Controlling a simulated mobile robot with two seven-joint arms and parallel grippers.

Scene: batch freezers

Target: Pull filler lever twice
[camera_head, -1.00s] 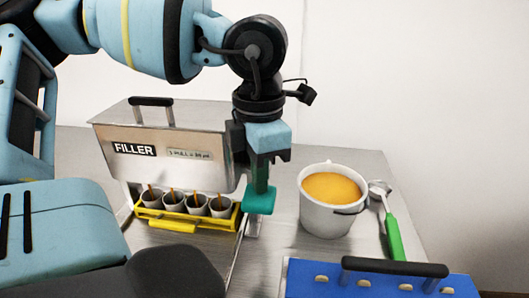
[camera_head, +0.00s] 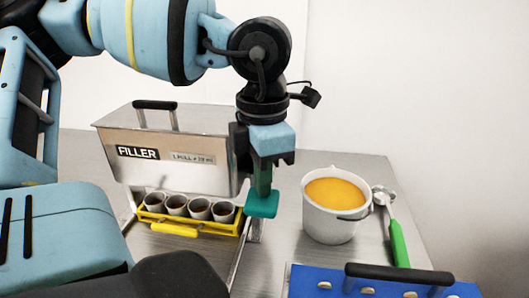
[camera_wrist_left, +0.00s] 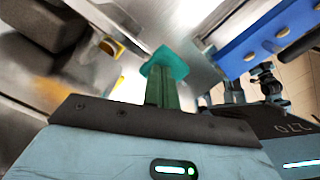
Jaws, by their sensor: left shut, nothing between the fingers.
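The steel filler (camera_head: 170,160), labelled FILLER, stands on the bench at left. My left gripper (camera_head: 264,182) points down at its right side, shut with nothing between its fingers. A teal block (camera_head: 262,205) shows at the lower end of the green fingers; I cannot tell whether it is the lever's grip. In the left wrist view the teal block (camera_wrist_left: 165,65) covers the end of the green fingers (camera_wrist_left: 160,92). Several cups (camera_head: 200,209) stand in a yellow rack (camera_head: 152,217) under the filler. My right gripper is not identifiable in these views.
A white bucket of orange mix (camera_head: 334,222) stands right of the gripper. A scoop with a green handle (camera_head: 399,243) lies beside it. A blue tray lid with a black handle (camera_head: 397,270) is at the front right. Bare bench lies behind the bucket.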

